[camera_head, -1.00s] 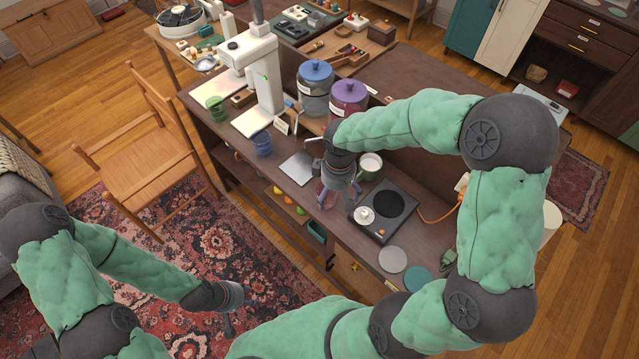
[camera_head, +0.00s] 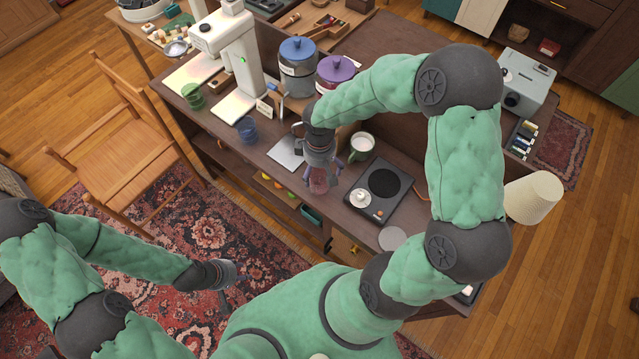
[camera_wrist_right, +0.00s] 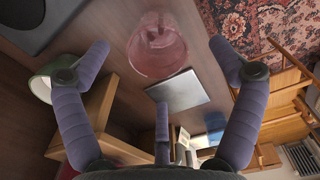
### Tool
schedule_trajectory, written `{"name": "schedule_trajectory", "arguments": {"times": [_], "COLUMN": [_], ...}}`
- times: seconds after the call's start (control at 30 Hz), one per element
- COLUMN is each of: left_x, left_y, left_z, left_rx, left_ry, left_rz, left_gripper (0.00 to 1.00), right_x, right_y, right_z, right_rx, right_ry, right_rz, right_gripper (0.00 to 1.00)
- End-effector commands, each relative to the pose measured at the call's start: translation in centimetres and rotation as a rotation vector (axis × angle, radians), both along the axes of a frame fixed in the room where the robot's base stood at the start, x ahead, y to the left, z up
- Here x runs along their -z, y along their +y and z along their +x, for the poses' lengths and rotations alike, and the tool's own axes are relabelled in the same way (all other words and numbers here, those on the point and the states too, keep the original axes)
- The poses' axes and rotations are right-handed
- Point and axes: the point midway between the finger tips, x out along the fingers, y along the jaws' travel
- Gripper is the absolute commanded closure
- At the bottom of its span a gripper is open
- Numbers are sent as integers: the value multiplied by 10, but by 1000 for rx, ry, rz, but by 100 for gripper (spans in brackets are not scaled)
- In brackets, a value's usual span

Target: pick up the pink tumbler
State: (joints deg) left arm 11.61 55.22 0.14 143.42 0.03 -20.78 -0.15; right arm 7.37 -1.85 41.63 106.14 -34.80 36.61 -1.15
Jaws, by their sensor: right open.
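The pink tumbler (camera_head: 319,183) stands near the front edge of the dark wooden counter, partly hidden by my right gripper in the head view. In the right wrist view the see-through pink tumbler (camera_wrist_right: 158,52) lies ahead, between and beyond the spread purple fingers. My right gripper (camera_head: 326,174) is open and points down at the tumbler from just above; I cannot tell whether any finger touches it. My left gripper (camera_head: 226,280) hangs low over the rug, away from the counter, and its fingers are too unclear to judge.
A black hot plate (camera_head: 383,190) and a green mug (camera_head: 362,145) stand right of the tumbler. A grey square plate (camera_head: 285,152) and a blue cup (camera_head: 247,129) lie to its left. Blue-lidded (camera_head: 298,68) and purple-lidded (camera_head: 336,72) jars stand behind.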

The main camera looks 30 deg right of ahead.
Motion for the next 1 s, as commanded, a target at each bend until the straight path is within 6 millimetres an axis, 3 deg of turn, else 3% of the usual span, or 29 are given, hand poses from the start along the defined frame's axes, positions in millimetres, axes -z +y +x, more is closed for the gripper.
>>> {"name": "schedule_trajectory", "arguments": {"times": [0.3,0.57,0.87,0.9,1.0], "left_x": [9,9,9,9,9], "left_y": [0,0,0,0,0], "left_z": [0,0,0,0,0], "left_rx": [0,0,0,0,0], "left_ry": [0,0,0,0,0], "left_rz": [0,0,0,0,0], "left_gripper": [60,60,60,60,60], "right_x": [43,45,45,45,45], "right_y": [-4,-4,-4,-4,-4], "right_z": [5,6,6,6,6], "right_rx": [0,0,-1,0,0], "right_ry": [2,0,0,-1,-1], "right_rz": [0,0,0,0,0], "right_gripper": [7,7,88,94,94]}}
